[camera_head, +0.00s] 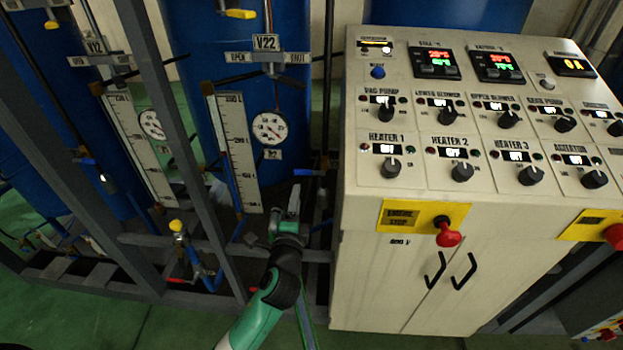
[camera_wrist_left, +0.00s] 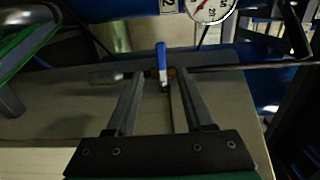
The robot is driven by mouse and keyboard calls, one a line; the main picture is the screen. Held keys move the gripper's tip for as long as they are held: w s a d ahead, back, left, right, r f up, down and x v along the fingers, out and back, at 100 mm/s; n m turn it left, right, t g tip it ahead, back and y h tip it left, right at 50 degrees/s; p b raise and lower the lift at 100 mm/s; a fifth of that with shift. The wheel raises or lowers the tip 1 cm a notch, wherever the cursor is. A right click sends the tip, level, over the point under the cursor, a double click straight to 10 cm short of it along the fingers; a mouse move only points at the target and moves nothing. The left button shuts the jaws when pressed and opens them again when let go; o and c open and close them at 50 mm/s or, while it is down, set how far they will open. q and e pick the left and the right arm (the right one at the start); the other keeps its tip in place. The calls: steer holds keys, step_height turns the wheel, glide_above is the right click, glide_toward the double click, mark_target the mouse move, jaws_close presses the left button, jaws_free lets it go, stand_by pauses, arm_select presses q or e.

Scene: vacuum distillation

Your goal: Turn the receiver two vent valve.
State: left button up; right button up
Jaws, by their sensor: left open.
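My left gripper (camera_head: 293,206) is low in front of the blue tank, just left of the control cabinet. In the left wrist view its two fingers (camera_wrist_left: 157,82) are apart and nothing is gripped. A small valve with a blue lever (camera_wrist_left: 161,58) on a thin pipe shows there between and just beyond the fingertips; contact cannot be told. A blue handle (camera_head: 305,172) sits just above the gripper in the head view. The V22 label (camera_head: 266,42) is higher on the blue tank (camera_head: 205,60). Which valve is the receiver two vent valve is unclear. My right gripper is not seen.
The control cabinet (camera_head: 385,270) with knobs and a red emergency stop (camera_head: 448,237) stands close on the right. A grey frame post (camera_head: 185,150) is left of my arm. A dial gauge (camera_head: 270,128) and level scale (camera_head: 236,150) are behind. Yellow-handled valve (camera_head: 178,227) is lower left.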

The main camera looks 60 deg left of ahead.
mark_target(302, 174)
arm_select(q)
steer(key=b+x, duration=0.2)
steer(key=x, duration=0.8)
steer(key=shift+w+a+b, duration=0.15)
steer(key=shift+w+b, duration=0.25)
steer(key=shift+w+a+r, duration=0.1)
steer(key=shift+w+a, duration=0.15)
steer(key=shift+a, duration=0.15)
jaws_close()
stand_by(0.4)
